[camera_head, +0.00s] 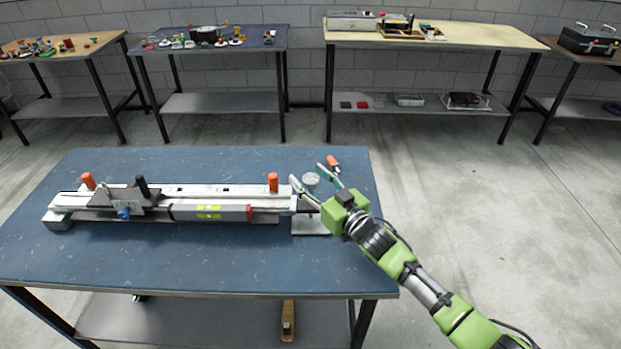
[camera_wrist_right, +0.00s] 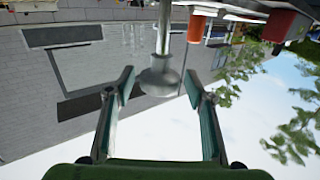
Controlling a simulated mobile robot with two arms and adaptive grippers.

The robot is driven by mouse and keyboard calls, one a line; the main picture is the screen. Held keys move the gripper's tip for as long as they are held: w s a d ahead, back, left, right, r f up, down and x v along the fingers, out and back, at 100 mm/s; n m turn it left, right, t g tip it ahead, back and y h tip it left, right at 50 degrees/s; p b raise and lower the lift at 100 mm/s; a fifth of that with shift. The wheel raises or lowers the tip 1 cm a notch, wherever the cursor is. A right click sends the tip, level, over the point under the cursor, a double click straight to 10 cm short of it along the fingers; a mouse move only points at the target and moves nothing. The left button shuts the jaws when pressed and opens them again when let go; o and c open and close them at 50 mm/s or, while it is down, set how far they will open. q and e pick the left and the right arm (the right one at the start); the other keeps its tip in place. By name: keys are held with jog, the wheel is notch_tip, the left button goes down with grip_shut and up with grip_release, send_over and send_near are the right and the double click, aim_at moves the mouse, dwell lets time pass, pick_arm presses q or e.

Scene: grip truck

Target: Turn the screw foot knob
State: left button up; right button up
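The screw foot knob, a grey round disc on a thin stem, shows between my right fingers in the right wrist view (camera_wrist_right: 160,82). In the head view it is the pale round piece (camera_head: 310,181) at the right end of the long rail device (camera_head: 160,203) on the blue table. My right gripper (camera_head: 307,172) is open, with one finger on each side of the knob. The right wrist view shows the fingertips (camera_wrist_right: 159,74) with a small gap to the knob on both sides. My left gripper is not in view.
The blue table (camera_head: 180,265) has bare room in front of the device. Orange handles (camera_head: 273,182) stand up from the rail, and another orange piece (camera_head: 333,161) is just beyond my right gripper. Tables with tools (camera_head: 436,32) stand along the back wall.

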jog(key=shift+s+d, duration=0.1)
jog(key=shift+s+d+f, duration=0.1)
jog(key=shift+s+d, duration=0.1)
jog(key=shift+s, duration=0.05)
jog(key=v, duration=1.1)
jog(key=shift+s, duration=0.1)
dwell(0.5)
